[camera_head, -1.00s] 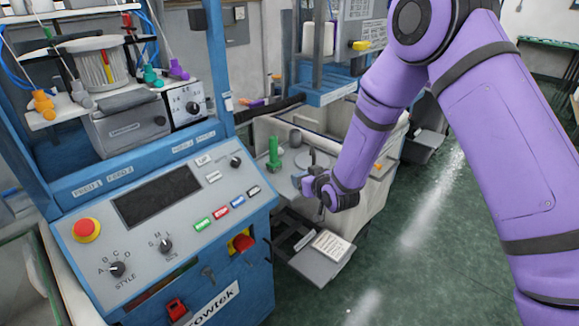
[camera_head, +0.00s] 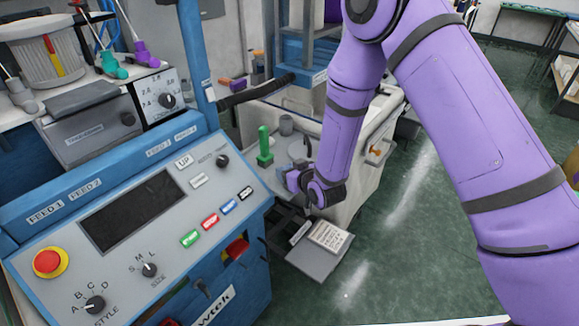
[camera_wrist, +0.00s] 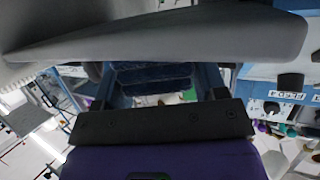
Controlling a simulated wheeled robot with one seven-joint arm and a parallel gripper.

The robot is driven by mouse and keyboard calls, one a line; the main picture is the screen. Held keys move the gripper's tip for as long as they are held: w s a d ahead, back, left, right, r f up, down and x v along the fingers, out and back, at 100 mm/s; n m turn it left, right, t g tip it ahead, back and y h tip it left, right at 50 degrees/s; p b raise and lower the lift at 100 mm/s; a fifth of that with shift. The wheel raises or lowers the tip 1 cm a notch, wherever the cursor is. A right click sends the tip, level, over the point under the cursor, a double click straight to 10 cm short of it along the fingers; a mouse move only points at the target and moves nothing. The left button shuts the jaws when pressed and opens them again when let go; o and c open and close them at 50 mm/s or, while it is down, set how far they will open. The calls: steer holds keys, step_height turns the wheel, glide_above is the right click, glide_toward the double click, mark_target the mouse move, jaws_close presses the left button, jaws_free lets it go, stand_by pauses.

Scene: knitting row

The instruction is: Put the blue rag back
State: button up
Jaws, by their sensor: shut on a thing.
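I cannot make out a blue rag for certain in either view. My gripper (camera_head: 306,198) is low over the grey side ledge beside the blue machine, to the right of a green peg-like part (camera_head: 264,147). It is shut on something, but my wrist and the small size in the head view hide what. In the wrist view a broad grey shape (camera_wrist: 160,38) crosses the top, close to the camera; I cannot tell what it is. Dark blue bars (camera_wrist: 153,77) show behind it.
The control panel (camera_head: 150,215) with its red stop button (camera_head: 47,262) stands at left. A pale bin-like housing (camera_head: 365,150) is just behind and right of my gripper. A grey plate with a paper note (camera_head: 328,237) juts out low. Green floor (camera_head: 430,250) lies open to the right.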

steer(key=o, duration=0.9)
steer(key=shift+f, duration=0.1)
steer(key=shift+c, duration=0.2)
steer(key=shift+s+d+r, duration=0.1)
steer(key=shift+s+r, duration=0.15)
steer(key=shift+s, duration=0.05)
steer(key=v, duration=1.1)
steer(key=shift+s, duration=0.15)
steer(key=shift+d+r, duration=0.1)
steer(key=shift+r, duration=0.05)
